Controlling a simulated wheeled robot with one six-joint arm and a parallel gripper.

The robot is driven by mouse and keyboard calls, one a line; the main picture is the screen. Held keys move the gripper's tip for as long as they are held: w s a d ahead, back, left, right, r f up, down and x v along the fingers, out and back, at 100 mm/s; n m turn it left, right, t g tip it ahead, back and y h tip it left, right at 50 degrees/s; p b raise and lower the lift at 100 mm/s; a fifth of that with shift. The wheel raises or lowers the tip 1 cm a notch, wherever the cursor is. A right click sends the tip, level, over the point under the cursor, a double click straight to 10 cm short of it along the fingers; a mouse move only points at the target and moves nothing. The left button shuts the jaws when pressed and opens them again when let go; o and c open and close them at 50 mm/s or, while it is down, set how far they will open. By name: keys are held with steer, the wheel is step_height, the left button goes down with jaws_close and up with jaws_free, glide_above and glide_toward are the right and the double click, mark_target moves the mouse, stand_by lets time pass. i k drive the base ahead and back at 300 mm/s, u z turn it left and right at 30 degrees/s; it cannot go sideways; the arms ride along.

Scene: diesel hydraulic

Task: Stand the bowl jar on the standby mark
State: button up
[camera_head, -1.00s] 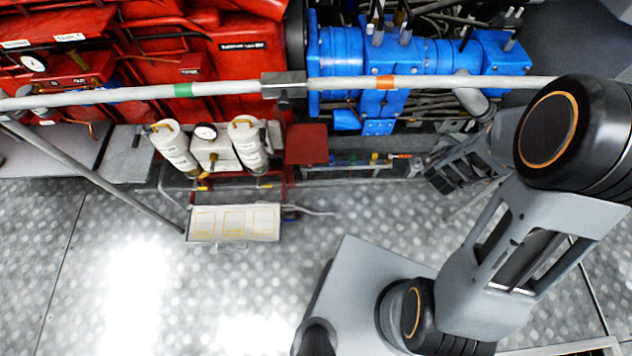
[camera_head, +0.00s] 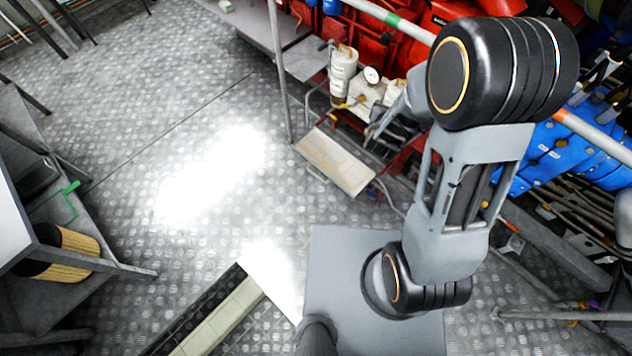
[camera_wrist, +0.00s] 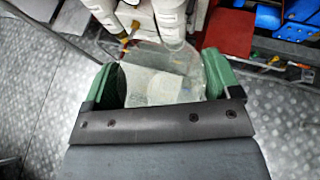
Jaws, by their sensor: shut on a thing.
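My gripper (camera_wrist: 160,78) shows in the wrist view with a green pad on each side. It is shut on a clear, see-through bowl jar (camera_wrist: 160,62), whose rounded outline spans the gap between the pads. The jar's lower part is hidden behind the dark gripper bar. In the head view the arm hides the jar, and the fingers cannot be made out. A pale tray (camera_head: 335,162) stands low by the red engine. A green angled mark (camera_head: 68,205) lies on a grey bench at the left; I cannot tell whether it is the standby mark.
White filter canisters (camera_head: 343,68) and a gauge (camera_head: 372,75) stand behind the tray. A rail (camera_head: 390,18) runs along the engine. The metal floor (camera_head: 205,125) between is clear.

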mark_target(354, 176)
steer(key=u, duration=1.1)
steer(key=i, duration=1)
steer(key=u, duration=0.05)
